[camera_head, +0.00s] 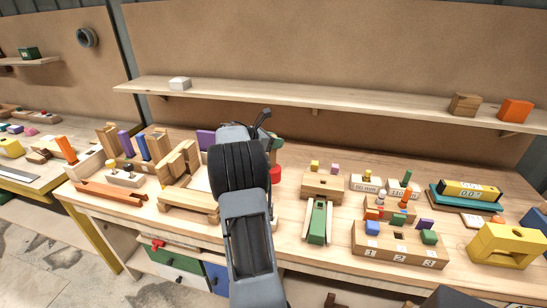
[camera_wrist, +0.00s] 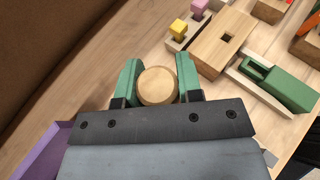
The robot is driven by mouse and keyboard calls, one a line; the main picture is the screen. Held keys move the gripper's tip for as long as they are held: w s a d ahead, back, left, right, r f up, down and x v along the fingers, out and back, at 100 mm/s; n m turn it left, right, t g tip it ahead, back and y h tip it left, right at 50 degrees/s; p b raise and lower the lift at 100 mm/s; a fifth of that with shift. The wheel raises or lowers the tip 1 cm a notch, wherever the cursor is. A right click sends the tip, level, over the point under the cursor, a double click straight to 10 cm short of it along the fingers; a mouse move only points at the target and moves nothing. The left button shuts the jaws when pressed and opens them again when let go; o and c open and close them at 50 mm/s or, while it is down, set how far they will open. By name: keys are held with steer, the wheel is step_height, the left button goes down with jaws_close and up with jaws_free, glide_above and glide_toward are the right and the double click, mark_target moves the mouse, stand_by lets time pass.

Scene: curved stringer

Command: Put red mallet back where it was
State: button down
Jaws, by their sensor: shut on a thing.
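My gripper (camera_wrist: 158,72) is shut on a round piece of pale wood (camera_wrist: 158,87), seen end-on between its green fingers in the wrist view. This looks like the handle end of the red mallet. In the head view my arm hides most of the gripper, and only a bit of green finger (camera_head: 277,142) shows at its right side. A red part (camera_head: 275,174), probably the mallet's head, shows below that, just right of my arm. Whether it touches the table cannot be told.
The wooden workbench (camera_head: 290,225) is crowded. A wooden block with a square hole (camera_head: 323,185) and a green trough-like piece (camera_head: 318,222) lie right of my arm. A wooden frame (camera_head: 186,203) stands left. A purple panel (camera_wrist: 38,150) is close by in the wrist view.

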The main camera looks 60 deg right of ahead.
mark_target(274, 153)
steer(key=shift+f, duration=2.7)
steer(key=c, duration=0.8)
jaws_free()
